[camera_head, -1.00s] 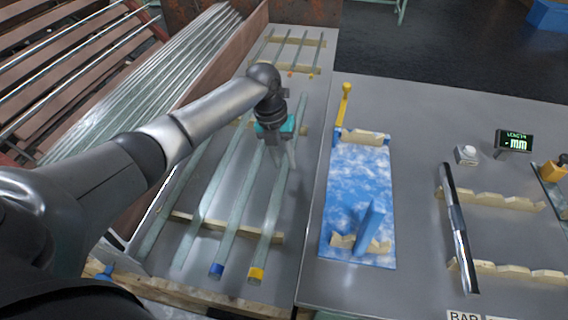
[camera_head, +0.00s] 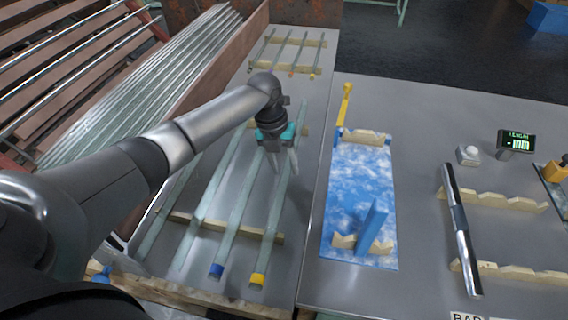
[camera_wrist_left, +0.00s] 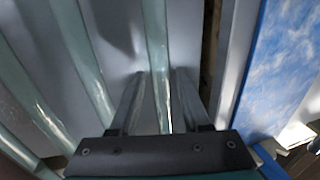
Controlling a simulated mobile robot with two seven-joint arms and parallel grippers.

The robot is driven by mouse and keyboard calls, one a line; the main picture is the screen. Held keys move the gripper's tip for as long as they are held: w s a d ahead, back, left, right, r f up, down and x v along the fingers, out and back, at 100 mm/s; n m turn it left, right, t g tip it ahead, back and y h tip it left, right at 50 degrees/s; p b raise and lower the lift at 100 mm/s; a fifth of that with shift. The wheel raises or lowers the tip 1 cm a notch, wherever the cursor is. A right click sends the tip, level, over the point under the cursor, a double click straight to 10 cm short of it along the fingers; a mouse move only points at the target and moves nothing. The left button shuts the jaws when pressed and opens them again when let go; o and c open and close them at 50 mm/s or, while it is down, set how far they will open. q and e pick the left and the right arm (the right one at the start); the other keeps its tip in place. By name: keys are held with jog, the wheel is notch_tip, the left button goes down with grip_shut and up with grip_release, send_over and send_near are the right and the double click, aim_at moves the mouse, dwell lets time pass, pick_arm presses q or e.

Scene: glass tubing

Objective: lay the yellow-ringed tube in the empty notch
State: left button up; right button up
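The yellow-ringed tube (camera_head: 270,220) lies lengthwise on wooden rests on the left table, its yellow ring (camera_head: 258,280) at the near end. My left gripper (camera_head: 284,168) is over its middle, pointing down, with its fingers apart. In the left wrist view a tube (camera_wrist_left: 155,45) runs between the two open fingers (camera_wrist_left: 157,88); I cannot tell whether they touch it. Wooden notched blocks stand at the far end (camera_head: 363,137) and near end (camera_head: 346,241) of the blue-and-white mat; their notches show no tube. My right gripper is not in view.
A blue-ringed tube (camera_head: 229,220) lies just left of the yellow-ringed one, with more tubes beyond. A blue upright plate (camera_head: 374,226) stands at the mat's near end. On the right, a dark and chrome bar (camera_head: 463,240) lies across notched rails (camera_head: 500,200). A gap separates the tables.

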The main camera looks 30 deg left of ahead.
pick_arm(q)
jog(key=shift+o, duration=0.9)
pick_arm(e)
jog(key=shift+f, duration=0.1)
pick_arm(q)
jog(key=shift+r, duration=0.15)
notch_tip(320, 180, up, 13)
jog(key=a+p, duration=0.2)
jog(key=p, duration=0.1)
jog(key=shift+s, duration=0.3)
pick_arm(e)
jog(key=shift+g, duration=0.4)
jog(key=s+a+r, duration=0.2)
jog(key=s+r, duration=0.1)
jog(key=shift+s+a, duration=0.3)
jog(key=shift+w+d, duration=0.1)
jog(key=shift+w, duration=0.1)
pick_arm(q)
jog(key=shift+p, duration=0.3)
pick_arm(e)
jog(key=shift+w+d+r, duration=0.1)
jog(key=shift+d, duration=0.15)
